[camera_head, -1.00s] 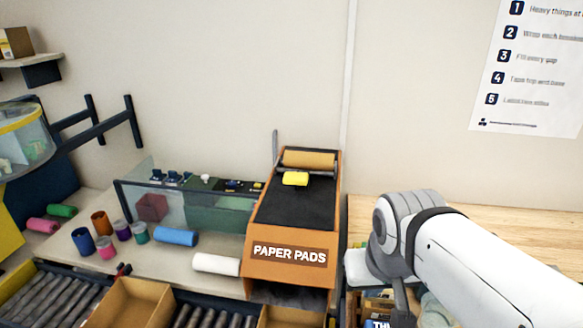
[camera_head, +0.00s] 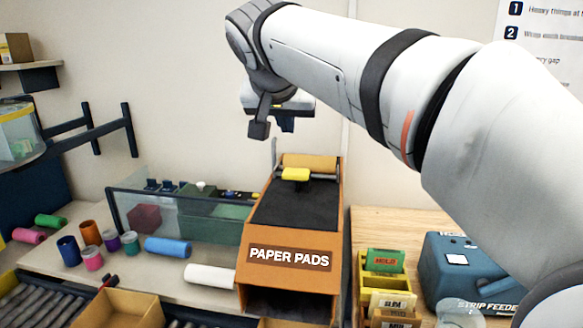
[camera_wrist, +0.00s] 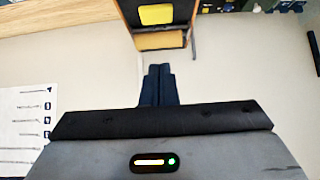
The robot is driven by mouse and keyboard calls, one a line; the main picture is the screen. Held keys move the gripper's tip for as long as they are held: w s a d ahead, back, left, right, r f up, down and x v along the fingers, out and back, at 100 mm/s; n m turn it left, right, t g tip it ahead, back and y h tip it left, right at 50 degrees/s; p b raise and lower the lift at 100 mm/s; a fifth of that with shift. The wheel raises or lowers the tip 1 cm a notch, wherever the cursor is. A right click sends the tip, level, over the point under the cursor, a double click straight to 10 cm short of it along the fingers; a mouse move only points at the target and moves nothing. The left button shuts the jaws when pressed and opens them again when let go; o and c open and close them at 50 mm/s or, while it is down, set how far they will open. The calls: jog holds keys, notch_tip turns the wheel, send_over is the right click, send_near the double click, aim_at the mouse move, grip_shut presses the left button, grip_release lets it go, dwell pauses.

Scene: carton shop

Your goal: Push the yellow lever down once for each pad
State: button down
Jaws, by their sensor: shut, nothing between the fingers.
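The yellow lever (camera_head: 296,174) is at the upper end of the orange paper pads dispenser (camera_head: 254,293), in front of a tan paper roll (camera_head: 311,162). The lever also shows at the top of the wrist view (camera_wrist: 157,14), beyond my fingertips. My gripper (camera_head: 287,125) is above and behind the dispenser's upper end, apart from the lever. In the wrist view my gripper (camera_wrist: 159,70) shows its dark fingers together, with nothing between them. The inside of the dispenser's front opening is dark, and I see no pad there.
A glass-fronted bin (camera_head: 175,215) stands left of the dispenser, with several coloured rolls before it. An open carton (camera_head: 125,308) is at the front. A blue strip feeder (camera_head: 465,265) and a yellow card box (camera_head: 384,262) stand at right.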

send_near(295, 171)
jog(key=w, duration=0.3)
jog(key=f, duration=0.2)
jog(key=w+f+p, duration=0.1)
jog(key=shift+d, duration=0.4)
jog(key=shift+f, duration=0.55)
